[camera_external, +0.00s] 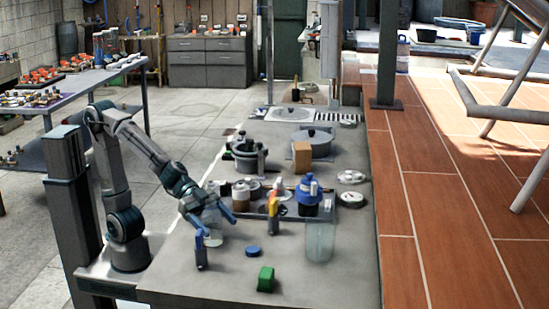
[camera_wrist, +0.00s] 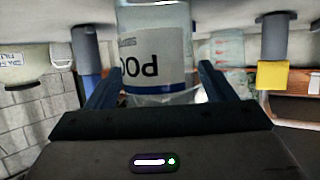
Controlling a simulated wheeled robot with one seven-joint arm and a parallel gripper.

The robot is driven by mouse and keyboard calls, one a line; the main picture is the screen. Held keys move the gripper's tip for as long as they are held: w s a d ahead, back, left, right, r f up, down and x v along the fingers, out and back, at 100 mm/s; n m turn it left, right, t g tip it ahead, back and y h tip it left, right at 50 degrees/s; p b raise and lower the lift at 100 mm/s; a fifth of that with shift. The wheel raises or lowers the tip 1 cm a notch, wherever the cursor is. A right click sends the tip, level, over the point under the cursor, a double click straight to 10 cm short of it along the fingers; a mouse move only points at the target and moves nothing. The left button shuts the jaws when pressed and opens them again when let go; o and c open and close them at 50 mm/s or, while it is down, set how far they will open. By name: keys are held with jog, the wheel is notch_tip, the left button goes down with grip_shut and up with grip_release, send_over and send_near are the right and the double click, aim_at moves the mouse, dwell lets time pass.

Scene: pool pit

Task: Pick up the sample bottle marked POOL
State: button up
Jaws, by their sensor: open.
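The clear sample bottle (camera_wrist: 155,88) fills the middle of the wrist view, its white label reading "POO" upside down, with the rest of the word turned out of sight. My gripper (camera_wrist: 157,80) is open, with one blue finger on each side of the bottle in that picture. I cannot tell whether either finger touches it. In the external view my gripper (camera_external: 214,219) points down toward the bench, and the bottle (camera_external: 213,239) shows small and pale at its fingers, partly hidden by them.
A blue-topped grey tool (camera_external: 201,254) stands close in front of the bottle. A yellow-topped one (camera_external: 272,212) stands to the right, near a tray with several jars. A blue cap (camera_external: 253,250), a green block (camera_external: 266,280) and a clear beaker (camera_external: 320,243) are nearby. The bench's front right is clear.

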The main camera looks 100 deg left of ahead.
jog(key=shift+c, duration=0.4)
jog(key=c, duration=1)
jog(key=shift+c, duration=0.4)
jog(key=shift+r, duration=0.2)
